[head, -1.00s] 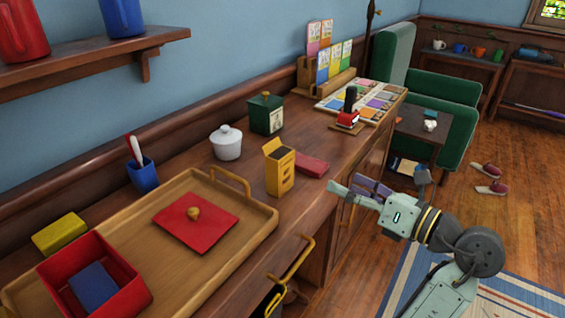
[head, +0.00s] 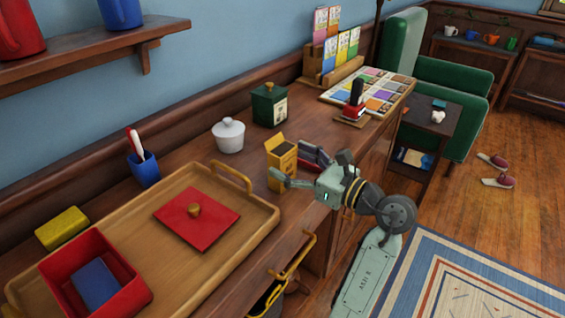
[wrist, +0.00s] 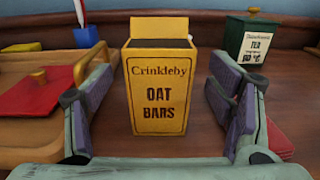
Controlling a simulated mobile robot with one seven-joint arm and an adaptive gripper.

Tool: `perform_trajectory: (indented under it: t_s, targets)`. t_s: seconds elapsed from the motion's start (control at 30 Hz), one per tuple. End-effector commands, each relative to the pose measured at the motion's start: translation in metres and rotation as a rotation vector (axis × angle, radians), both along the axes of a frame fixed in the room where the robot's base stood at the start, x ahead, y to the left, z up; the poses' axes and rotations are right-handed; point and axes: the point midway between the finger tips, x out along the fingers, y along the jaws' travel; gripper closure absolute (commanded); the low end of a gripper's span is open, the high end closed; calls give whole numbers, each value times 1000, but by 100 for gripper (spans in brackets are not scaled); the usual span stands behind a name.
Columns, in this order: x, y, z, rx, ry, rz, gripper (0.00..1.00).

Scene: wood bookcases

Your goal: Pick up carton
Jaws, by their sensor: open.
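The carton (head: 281,166) is a yellow, open-topped box standing upright on the wooden counter. In the wrist view the carton (wrist: 157,92) faces me with the words "Crinkleby Oat Bars" and stands between my two fingers. My gripper (head: 296,168) is open at the carton, with one finger on each side. In the wrist view my gripper (wrist: 160,115) shows a gap between each finger and the carton's sides. The far side of the carton is hidden.
A wooden tray (head: 262,222) with a red lid (head: 197,226) and a red box (head: 130,291) lies left. A white lidded pot (head: 229,136) and a green tea tin (head: 269,104) stand behind. A red item (wrist: 279,140) lies close to the right finger.

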Motion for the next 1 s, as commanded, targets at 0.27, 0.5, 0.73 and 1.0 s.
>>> perform_trajectory:
  t_s: [0.27, 0.5, 0.73, 1.0]
  targets:
    - [17, 23, 0, 0, 0, 0, 25]
    - [17, 23, -1, 0, 0, -1, 28]
    - [17, 23, -1, 0, 0, 0, 43]
    - [17, 23, -1, 0, 0, 0, 61]
